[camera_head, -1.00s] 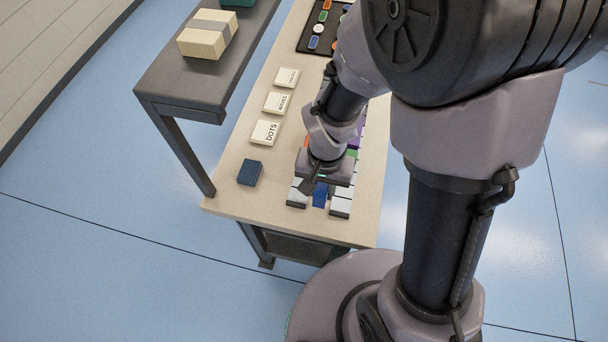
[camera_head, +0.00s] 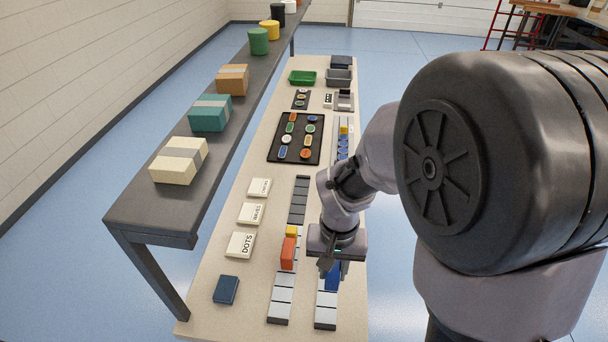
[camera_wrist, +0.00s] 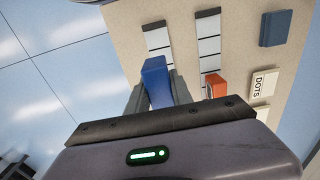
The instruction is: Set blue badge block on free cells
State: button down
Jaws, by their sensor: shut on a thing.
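The blue badge block (camera_head: 332,278) is in my gripper (camera_head: 333,268), over the right-hand strip of pale cells (camera_head: 326,311). In the wrist view the blue block (camera_wrist: 156,82) stands between the two fingers of my gripper (camera_wrist: 158,92), which are shut on it. Bare cells of that strip (camera_wrist: 158,38) show beyond the block. I cannot tell whether its underside touches the cells. The left-hand strip (camera_head: 280,306) carries an orange block (camera_head: 288,253) and a small yellow block (camera_head: 292,231), with bare cells at its near end. My wrist hides part of the right-hand strip.
White cards (camera_head: 240,245), one reading DOTS, and a dark blue box (camera_head: 226,289) lie to the left. A black tray of colored badges (camera_head: 296,138) and green (camera_head: 302,77) and grey (camera_head: 339,77) bins are farther back. A dark shelf (camera_head: 150,208) with boxes runs along the left.

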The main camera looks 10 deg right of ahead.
jog(key=shift+w+r, duration=0.3)
jog(key=shift+w, duration=0.3)
jog(key=shift+w+f, duration=0.1)
jog(key=shift+f, duration=0.25)
notch_tip(320, 180, down, 9)
jog(key=b, duration=0.8)
jog(key=shift+f, duration=0.1)
jog(key=shift+f+b, duration=0.3)
jog(key=shift+b, duration=0.05)
jog(key=c, duration=1.1)
grip_release()
jog(key=shift+o, duration=0.2)
jog(key=shift+r, duration=0.15)
notch_tip(320, 180, up, 11)
jog(key=p, duration=0.9)
